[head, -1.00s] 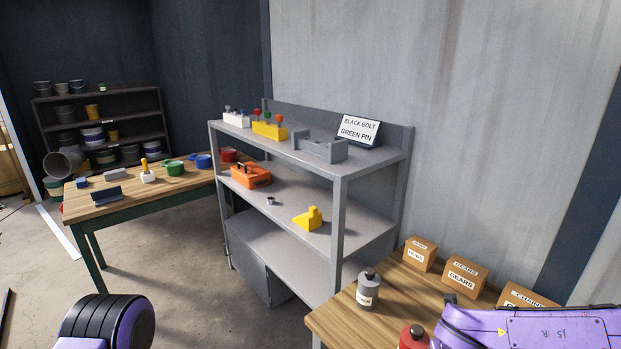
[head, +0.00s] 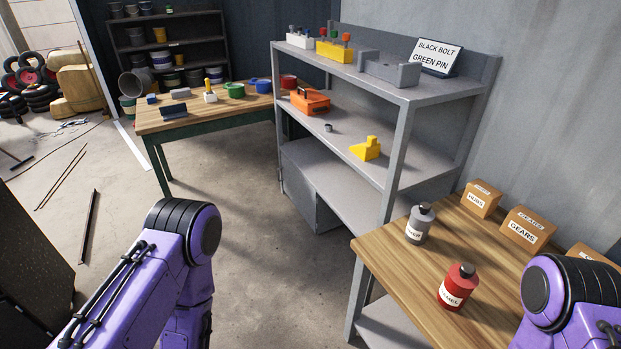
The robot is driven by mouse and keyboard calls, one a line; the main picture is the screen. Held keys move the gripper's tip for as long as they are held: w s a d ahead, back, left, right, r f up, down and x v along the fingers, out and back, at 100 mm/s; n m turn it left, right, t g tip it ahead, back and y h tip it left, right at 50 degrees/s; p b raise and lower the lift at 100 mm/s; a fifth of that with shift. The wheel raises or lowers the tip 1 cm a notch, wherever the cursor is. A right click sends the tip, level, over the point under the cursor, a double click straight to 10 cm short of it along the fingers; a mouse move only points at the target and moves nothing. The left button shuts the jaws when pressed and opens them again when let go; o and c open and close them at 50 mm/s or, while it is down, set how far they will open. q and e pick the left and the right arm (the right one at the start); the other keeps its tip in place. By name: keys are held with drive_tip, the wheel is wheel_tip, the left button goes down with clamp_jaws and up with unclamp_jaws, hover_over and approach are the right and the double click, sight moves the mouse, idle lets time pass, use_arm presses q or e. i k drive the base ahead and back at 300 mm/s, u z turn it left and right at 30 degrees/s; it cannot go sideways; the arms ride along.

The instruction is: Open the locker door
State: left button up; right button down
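A grey metal locker (head: 302,186) with a flat door sits under the lower shelf of the grey rack, near the floor. Its door looks closed, and I cannot make out a handle from here. My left arm comes in at the lower left and my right arm at the lower right, both purple with black joints. Neither gripper shows in the head view. Both arms' visible parts are well apart from the locker.
The grey rack (head: 399,150) holds an orange toolbox (head: 311,102) and a yellow block (head: 366,149). A wooden table (head: 400,262) at right bears bottles and boxes. A workbench (head: 190,114) stands behind left. A dark panel (head: 35,250) stands lower left. Floor before the locker is clear.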

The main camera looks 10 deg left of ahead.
sight(304, 197)
drive_tip(key=u, duration=0.35)
drive_tip(key=k, duration=0.55)
drive_tip(key=u, duration=1.25)
drive_tip(key=i, duration=2.05)
drive_tip(key=z, duration=0.25)
drive_tip(key=i, duration=1.15)
drive_tip(key=z, duration=1.55)
drive_tip(key=i, duration=0.95)
drive_tip(key=z, duration=0.75)
drive_tip(key=i, duration=0.45)
drive_tip(key=u, duration=0.05)
